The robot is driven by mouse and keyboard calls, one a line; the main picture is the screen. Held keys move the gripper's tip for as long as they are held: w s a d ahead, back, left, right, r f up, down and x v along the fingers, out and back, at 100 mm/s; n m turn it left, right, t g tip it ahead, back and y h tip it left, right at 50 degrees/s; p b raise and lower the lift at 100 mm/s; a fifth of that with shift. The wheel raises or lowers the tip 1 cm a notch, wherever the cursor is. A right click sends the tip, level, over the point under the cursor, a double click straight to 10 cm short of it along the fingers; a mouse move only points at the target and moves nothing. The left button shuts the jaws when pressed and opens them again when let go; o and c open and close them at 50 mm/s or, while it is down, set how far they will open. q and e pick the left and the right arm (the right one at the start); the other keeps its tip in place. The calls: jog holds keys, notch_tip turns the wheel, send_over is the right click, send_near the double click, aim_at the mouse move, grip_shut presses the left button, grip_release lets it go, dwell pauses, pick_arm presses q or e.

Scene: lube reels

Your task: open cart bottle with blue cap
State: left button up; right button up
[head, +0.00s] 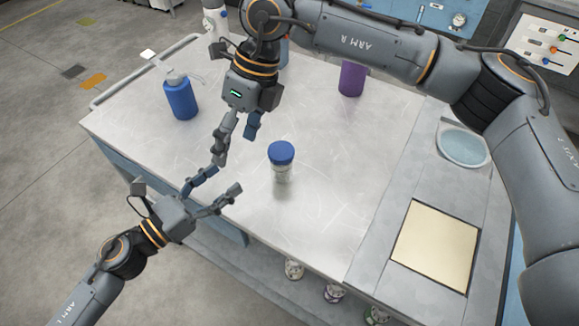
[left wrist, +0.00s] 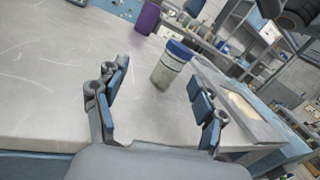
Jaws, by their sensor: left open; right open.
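A clear bottle with a blue cap (head: 281,153) stands upright on the cart's metal top (head: 320,215). The bottle also shows in the left wrist view (left wrist: 168,72), framed between the fingers but beyond them. My left gripper (head: 226,180) is open and empty, left of the bottle and pointing towards it, with a gap. Its open fingers also show in the left wrist view (left wrist: 157,74). My right gripper (head: 236,146) is open and empty, pointing down, up and left of the bottle. Neither gripper touches the bottle.
A blue bottle (head: 180,100) stands at the back left of the cart and a purple container (head: 351,79) at the back. On the right are a round basin (head: 464,147) and a cream panel (head: 436,246). Several bottles sit on a lower shelf. Metal around the capped bottle is clear.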

aim_at(273, 168)
pick_arm(q)
jog(key=d+f+m+g, duration=0.1)
jog(key=m, duration=0.1)
jog(key=s+f+m+g+h, duration=0.1)
jog(key=shift+s+d+m+b, duration=0.1)
jog(key=shift+d+m+b, duration=0.2)
jog(key=shift+d+m, duration=0.1)
pick_arm(e)
jog(key=w+d+h, duration=0.1)
jog(key=d, duration=0.1)
jog(key=w+d+t+h, duration=0.1)
jog(key=w+d, duration=0.1)
jog(key=d, duration=0.1)
jog(key=w+d+r+t+h, duration=0.1)
jog(key=d, duration=0.1)
jog(key=shift+w+d+m, duration=0.2)
jog(key=shift+w+m, duration=0.2)
pick_arm(q)
jog(key=shift+d, duration=0.1)
pick_arm(e)
jog(key=shift+d+r+h, duration=0.1)
jog(key=shift+h, duration=0.2)
pick_arm(q)
jog(key=x, duration=1.3)
jog(key=shift+d+f, duration=0.1)
jog(key=shift+d, duration=0.15)
grip_shut()
